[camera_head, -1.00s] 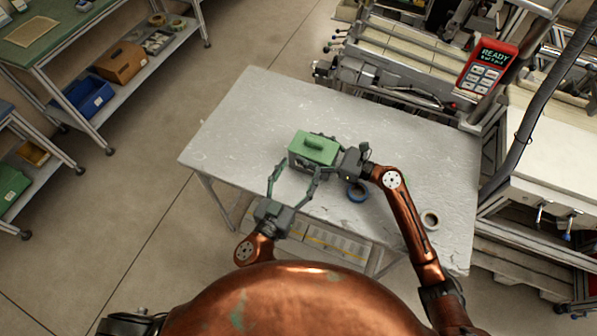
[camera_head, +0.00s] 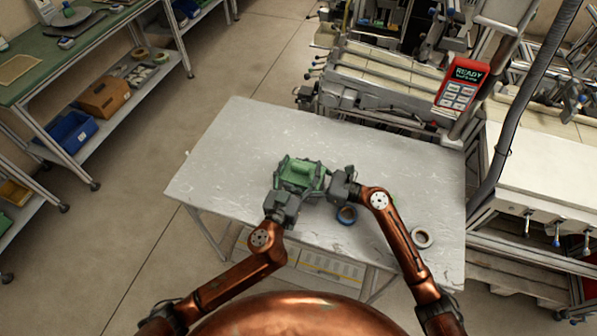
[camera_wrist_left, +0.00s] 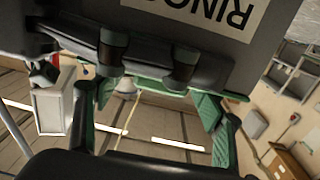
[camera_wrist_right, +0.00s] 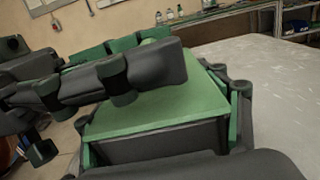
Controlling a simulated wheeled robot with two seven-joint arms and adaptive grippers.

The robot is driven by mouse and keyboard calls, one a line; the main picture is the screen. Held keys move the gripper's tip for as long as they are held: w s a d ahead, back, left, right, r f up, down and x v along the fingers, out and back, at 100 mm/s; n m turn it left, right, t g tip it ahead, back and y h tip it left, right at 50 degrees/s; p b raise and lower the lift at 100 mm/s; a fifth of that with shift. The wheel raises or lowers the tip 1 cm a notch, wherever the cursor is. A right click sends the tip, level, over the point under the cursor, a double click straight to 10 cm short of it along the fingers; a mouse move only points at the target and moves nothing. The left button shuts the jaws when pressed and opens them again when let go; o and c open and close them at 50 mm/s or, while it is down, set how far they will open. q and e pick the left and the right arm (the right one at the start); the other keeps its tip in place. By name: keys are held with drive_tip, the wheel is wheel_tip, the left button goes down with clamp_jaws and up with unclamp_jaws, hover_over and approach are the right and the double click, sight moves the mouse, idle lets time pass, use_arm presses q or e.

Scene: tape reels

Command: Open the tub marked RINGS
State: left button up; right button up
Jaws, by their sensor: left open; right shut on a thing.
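The tub (camera_wrist_right: 165,142) has a dark grey body and a green lid (camera_head: 302,168) with a raised green handle. It stands on the table, its lid on. A white label reading RINGS (camera_wrist_left: 235,12) appears upside down and partly cut off in the left wrist view. My left gripper (camera_head: 298,182) is open at the tub's near side, its fingers spread over the lid; whether they touch it is unclear. My right gripper (camera_head: 322,184) is shut on the tub body from the right, with a finger on either side in the right wrist view.
The pale table (camera_head: 230,150) is clear left of and behind the tub. A machine with a red READY panel (camera_head: 459,85) stands behind.

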sight(300, 166)
use_arm(q)
drive_tip(key=shift+c, duration=0.7)
drive_tip(key=c, duration=1.3)
drive_tip(key=shift+o, duration=0.2)
drive_tip(key=shift+r, duration=0.25)
drive_tip(key=shift+r, duration=0.85)
drive_tip(key=shift+r, duration=2.05)
drive_tip(key=shift+a, duration=0.1)
